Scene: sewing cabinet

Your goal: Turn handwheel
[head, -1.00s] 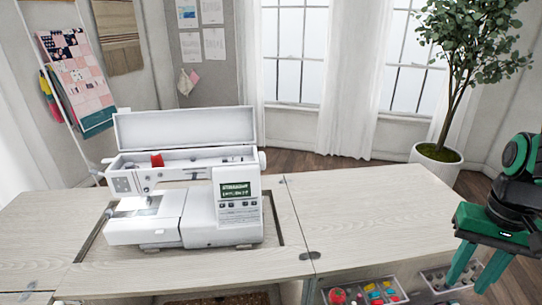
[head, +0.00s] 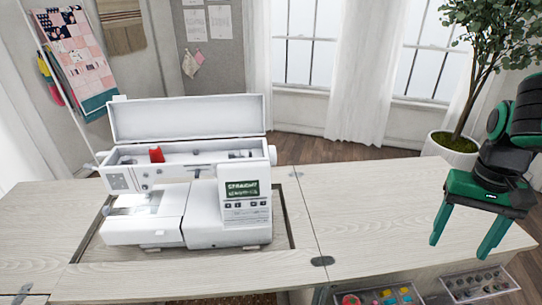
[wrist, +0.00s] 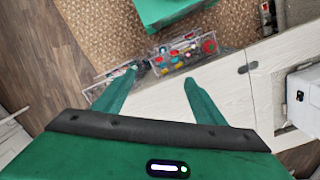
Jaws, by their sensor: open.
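The white sewing machine (head: 232,215) stands in the table cutout at left centre of the head view, its top lid raised. The handwheel (head: 273,155) is a small white round knob at the right end of its upper body, seen nearly edge-on. My gripper (head: 459,249) is green, open and empty, over the right part of the table, well to the right of the handwheel and apart from it. In the wrist view its two fingers (wrist: 160,77) are spread with nothing between them. A white part of the machine (wrist: 304,92) shows at the right edge there; the handwheel cannot be made out.
The pale wood tabletop (head: 365,205) is clear between machine and gripper. Clear bins of sewing supplies (head: 385,297) sit below the front edge; they also show in the wrist view (wrist: 185,52). A potted tree (head: 455,143) stands behind at right.

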